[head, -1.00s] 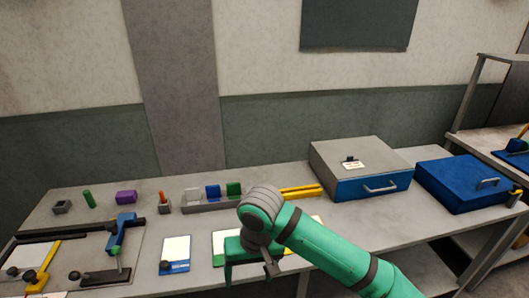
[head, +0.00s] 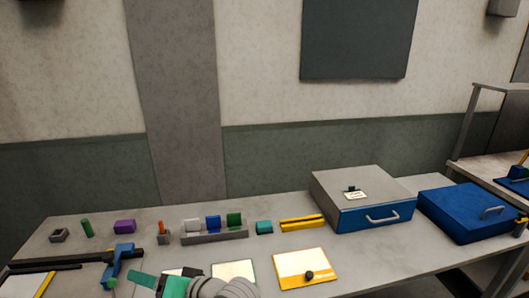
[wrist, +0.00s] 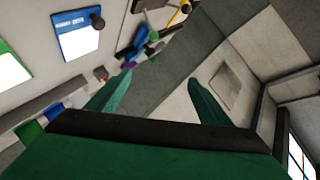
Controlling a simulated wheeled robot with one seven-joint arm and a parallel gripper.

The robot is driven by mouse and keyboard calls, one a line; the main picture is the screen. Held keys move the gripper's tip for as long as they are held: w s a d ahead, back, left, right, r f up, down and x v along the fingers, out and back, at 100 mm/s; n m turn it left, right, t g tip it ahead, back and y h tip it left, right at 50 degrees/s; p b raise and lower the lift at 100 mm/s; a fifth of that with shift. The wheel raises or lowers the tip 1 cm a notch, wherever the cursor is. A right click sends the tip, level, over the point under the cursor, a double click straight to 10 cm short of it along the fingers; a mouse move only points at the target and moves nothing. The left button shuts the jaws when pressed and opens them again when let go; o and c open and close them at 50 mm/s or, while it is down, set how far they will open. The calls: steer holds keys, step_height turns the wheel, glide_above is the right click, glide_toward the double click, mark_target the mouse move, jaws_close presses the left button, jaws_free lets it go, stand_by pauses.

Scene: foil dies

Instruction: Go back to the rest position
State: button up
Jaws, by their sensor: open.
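My gripper (wrist: 158,100) shows in the wrist view as two green fingers spread well apart with nothing between them. In the head view my gripper is at the bottom edge, left of centre, with a green part and grey wrist rings showing; its fingertips are hard to make out there. It is above the front of the bench (head: 385,258). A rack (head: 214,237) behind it holds a white, a blue and a green block.
A yellow-edged card (head: 305,266) with a black knob lies right of my arm. A grey box with a blue drawer (head: 375,215) and a blue case (head: 468,212) stand at the right.

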steer(key=s+d+f+m+t+h, duration=0.5)
steer(key=s+d+f, duration=0.1)
steer(key=d+f, duration=0.25)
steer(key=s+d+f+m+t+h, duration=0.5)
steer(key=s+d+f, duration=0.15)
steer(key=f, duration=0.25)
steer(key=s+d+f+n+h, duration=0.1)
steer(key=s+d+n, duration=0.2)
steer(key=s+d, duration=0.3)
steer(key=s+d+f+n+h, duration=0.1)
steer(key=s+d+n, duration=0.3)
steer(key=s, duration=1.2)
steer(key=shift+d+g+h, duration=0.4)
steer(key=shift+d, duration=0.45)
steer(key=shift+f, duration=0.1)
